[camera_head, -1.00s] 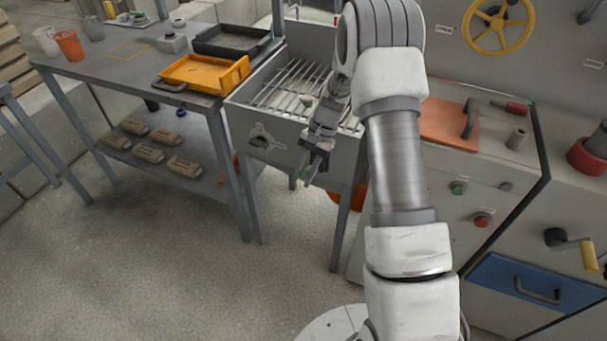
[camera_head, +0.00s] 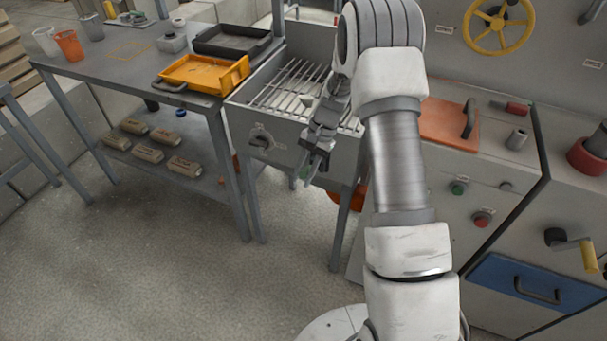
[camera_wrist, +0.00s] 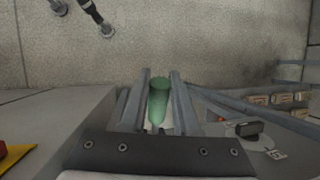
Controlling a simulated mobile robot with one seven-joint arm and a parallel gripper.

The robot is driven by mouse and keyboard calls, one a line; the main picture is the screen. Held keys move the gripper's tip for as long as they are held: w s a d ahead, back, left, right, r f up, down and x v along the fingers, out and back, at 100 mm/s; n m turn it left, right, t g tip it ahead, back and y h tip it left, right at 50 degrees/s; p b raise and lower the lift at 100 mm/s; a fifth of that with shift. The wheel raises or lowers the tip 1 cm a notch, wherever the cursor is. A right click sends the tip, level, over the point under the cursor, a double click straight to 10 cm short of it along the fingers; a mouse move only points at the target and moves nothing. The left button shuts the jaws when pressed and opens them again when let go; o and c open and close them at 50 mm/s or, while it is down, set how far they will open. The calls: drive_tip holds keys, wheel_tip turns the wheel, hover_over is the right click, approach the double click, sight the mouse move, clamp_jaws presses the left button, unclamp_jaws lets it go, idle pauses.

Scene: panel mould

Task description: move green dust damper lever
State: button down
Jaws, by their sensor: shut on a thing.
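The green lever (camera_wrist: 158,101) shows in the wrist view between the two fingers of my gripper (camera_wrist: 158,92). The fingers are shut on it, one on each side. In the head view, my gripper (camera_head: 314,166) is at the front of the grey grated cabinet, low and near its right side. Only a small bit of the green lever (camera_head: 304,173) shows there beside the fingers. The lever's base is mostly hidden by my gripper in the head view.
A dark knob (camera_head: 261,141) sits on the cabinet front, left of my gripper. The grate (camera_head: 290,85) lies above. A workbench with an orange tray (camera_head: 205,74) stands to the left. The floor in front is clear.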

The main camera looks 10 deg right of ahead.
idle(0.6)
wheel_tip(320, 180, down, 13)
drive_tip(key=n+t+h+b, duration=0.1)
drive_tip(key=t+h+b, duration=0.6)
drive_tip(key=b, duration=0.7)
drive_tip(key=shift+r+t+b, duration=0.15)
drive_tip(key=shift+t+b, duration=0.15)
drive_tip(key=shift+t, duration=1.1)
drive_tip(key=shift+d, duration=0.1)
drive_tip(key=c, duration=0.7)
unclamp_jaws()
drive_tip(key=shift+w, duration=0.1)
drive_tip(key=shift+o, duration=0.2)
drive_tip(key=shift+r, duration=0.1)
